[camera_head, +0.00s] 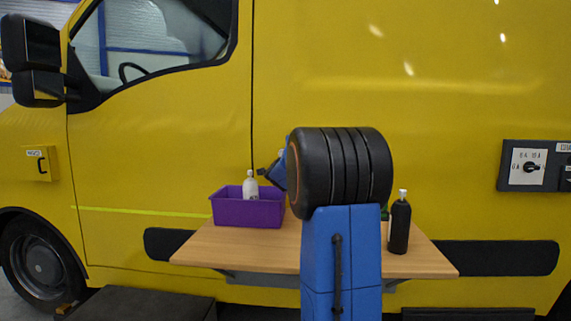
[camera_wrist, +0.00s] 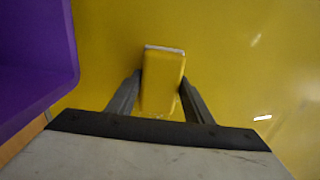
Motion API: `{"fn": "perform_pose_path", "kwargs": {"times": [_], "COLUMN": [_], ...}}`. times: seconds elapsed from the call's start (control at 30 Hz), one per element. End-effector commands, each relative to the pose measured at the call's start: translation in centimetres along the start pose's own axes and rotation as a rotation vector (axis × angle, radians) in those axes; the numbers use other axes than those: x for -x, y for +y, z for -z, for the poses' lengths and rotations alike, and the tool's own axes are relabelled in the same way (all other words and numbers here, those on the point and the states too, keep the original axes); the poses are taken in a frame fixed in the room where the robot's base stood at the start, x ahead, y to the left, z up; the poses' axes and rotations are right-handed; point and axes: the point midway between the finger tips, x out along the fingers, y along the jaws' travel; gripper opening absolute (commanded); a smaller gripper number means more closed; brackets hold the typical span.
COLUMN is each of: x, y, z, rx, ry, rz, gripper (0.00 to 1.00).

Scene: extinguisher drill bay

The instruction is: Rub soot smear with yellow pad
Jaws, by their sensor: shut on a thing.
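My gripper (camera_wrist: 160,80) shows in the wrist view, with its two grey fingers shut on the sides of the yellow pad (camera_wrist: 163,95). The pad is a yellow block with a pale far edge. It is in front of the yellow van panel (camera_wrist: 225,60), and I cannot tell whether it touches the panel. The pad cannot be made out there. I see no soot smear in either view; my arm covers part of the panel.
A purple crate (camera_head: 232,212) with a white bottle (camera_head: 250,186) stands at the left of the wooden shelf (camera_head: 225,249); its wall (camera_wrist: 52,75) is close on the left in the wrist view. A black bottle (camera_head: 399,226) stands at the right. A switch box (camera_head: 519,181) is further right.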

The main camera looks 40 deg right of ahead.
Motion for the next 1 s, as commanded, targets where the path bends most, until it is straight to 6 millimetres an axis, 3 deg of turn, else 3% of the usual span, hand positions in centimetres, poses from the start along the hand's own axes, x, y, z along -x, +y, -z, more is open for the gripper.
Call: {"fn": "perform_pose_path", "kwargs": {"times": [1.0], "x": [-0.2], "y": [-0.1], "z": [5.4], "rx": [0.000], "ry": [0.001], "rz": [-0.001], "gripper": [0.29]}}
